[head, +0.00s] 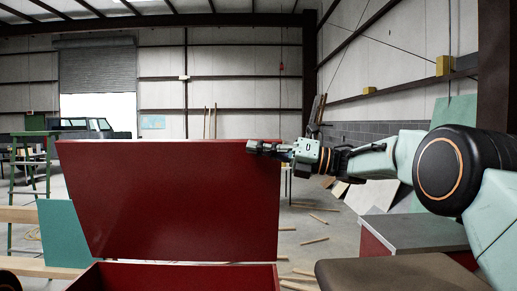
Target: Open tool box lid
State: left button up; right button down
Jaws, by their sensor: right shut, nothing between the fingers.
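A large red tool box (185,278) stands at the bottom centre of the head view. Its red lid (165,200) is raised and stands upright above the box, so the lid is open. My right arm comes in from the right. My right gripper (262,148) is shut and empty at the lid's upper right corner. It looks in contact with the lid's edge there, though exact contact is hard to tell. The inside of the box is mostly below the picture. My left gripper is not in view.
A grey-topped red cabinet (415,233) and a brown padded surface (395,274) are at lower right. A green ladder (30,185) and a teal panel (65,235) stand at left. Loose wooden sticks (314,241) lie on the concrete floor behind. A parked vehicle (85,127) is far back.

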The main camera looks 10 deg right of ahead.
jog(key=shift+d+r, duration=0.1)
jog(key=v, duration=1.1)
jog(key=shift+d+f, duration=0.2)
jog(key=shift+d, duration=0.15)
jog(key=shift+s+f, duration=0.1)
